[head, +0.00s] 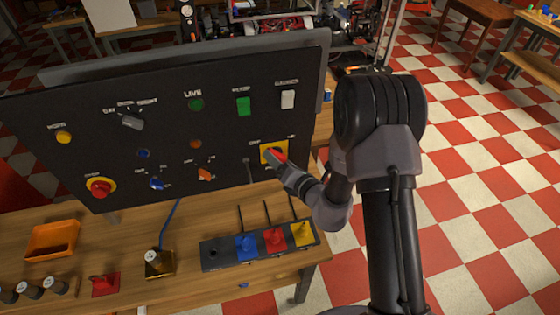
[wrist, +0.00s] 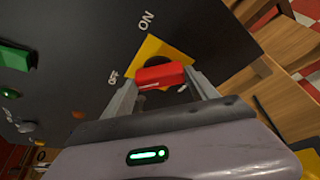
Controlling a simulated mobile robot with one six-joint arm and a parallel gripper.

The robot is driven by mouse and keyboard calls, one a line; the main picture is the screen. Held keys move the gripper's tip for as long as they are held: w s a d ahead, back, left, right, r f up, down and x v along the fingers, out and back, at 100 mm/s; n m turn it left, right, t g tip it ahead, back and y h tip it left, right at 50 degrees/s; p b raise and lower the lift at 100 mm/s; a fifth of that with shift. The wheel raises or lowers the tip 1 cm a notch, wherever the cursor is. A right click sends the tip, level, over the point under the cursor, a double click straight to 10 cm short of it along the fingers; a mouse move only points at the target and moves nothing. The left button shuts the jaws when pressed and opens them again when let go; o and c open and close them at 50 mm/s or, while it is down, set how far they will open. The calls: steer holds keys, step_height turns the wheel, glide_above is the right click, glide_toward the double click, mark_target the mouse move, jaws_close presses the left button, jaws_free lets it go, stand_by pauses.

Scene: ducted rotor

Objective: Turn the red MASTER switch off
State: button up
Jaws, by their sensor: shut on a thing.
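The red MASTER switch (wrist: 161,76) is a red handle on a yellow plate (wrist: 160,47) on the black panel. ON and OFF are printed beside the plate in the wrist view. My gripper (wrist: 160,82) is shut on the red handle, one finger at each end. In the head view my gripper (head: 283,162) reaches the panel's lower right, where the yellow plate (head: 266,149) and a bit of the red handle (head: 277,156) show. The gripper partly hides the switch there, and I cannot tell exactly which mark the handle points to.
Below, the wooden bench (head: 190,215) holds an orange tray (head: 53,239) and a base with coloured levers (head: 262,245).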

steer(key=o, duration=1.4)
steer(key=shift+c, duration=0.2)
steer(key=p+v, duration=0.8)
steer(key=v, duration=0.9)
steer(key=shift+p, duration=0.3)
steer(key=shift+s+d, duration=0.15)
steer(key=shift+d, duration=0.05)
